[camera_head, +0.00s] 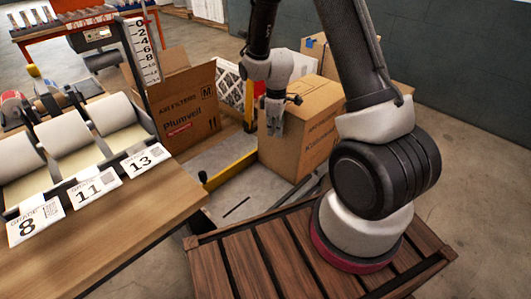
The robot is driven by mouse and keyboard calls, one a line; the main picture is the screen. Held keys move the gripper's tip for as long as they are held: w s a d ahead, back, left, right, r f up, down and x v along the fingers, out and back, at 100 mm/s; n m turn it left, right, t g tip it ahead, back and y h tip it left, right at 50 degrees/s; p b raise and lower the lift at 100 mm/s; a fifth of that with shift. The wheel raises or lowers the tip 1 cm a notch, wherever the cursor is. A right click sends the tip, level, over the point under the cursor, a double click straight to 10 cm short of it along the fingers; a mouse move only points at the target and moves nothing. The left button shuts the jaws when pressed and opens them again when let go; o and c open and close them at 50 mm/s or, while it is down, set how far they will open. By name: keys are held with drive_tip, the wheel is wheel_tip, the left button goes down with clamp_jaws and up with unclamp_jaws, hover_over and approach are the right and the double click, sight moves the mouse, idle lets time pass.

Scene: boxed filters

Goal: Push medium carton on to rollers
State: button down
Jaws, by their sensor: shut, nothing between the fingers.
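An open brown carton (190,105) marked "M" and "Plumveil" stands upright left of centre, behind the wooden table. A closed, taped brown carton (305,128) stands right of it, printed on its front face; its size mark is not readable. My gripper (274,132) is shut and empty. It points down in front of the closed carton's upper left side; whether it touches cannot be told. No rollers can be clearly made out; a yellow rail (231,171) runs between the cartons at low height.
A wooden table (135,215) at left bears white rolls with cards 8, 11 and 13. White pleated filters (230,85) stand behind the open carton. Another carton (315,48) is behind my arm. A slatted wooden platform (235,262) lies under my arm. Floor at right is clear.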

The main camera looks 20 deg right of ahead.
sight(285, 123)
drive_tip(key=shift+d, duration=0.15)
drive_tip(key=shift+w+d, duration=0.35)
drive_tip(key=shift+d, duration=0.4)
drive_tip(key=shift+w+d, duration=0.35)
drive_tip(key=shift+d, duration=0.45)
drive_tip(key=shift+w+d, duration=0.35)
drive_tip(key=shift+d, duration=0.4)
drive_tip(key=shift+w+d, duration=0.3)
drive_tip(key=shift+d, duration=0.45)
drive_tip(key=shift+w+d, duration=0.35)
drive_tip(key=shift+d, duration=0.45)
drive_tip(key=shift+w+d, duration=0.3)
drive_tip(key=shift+d, duration=0.45)
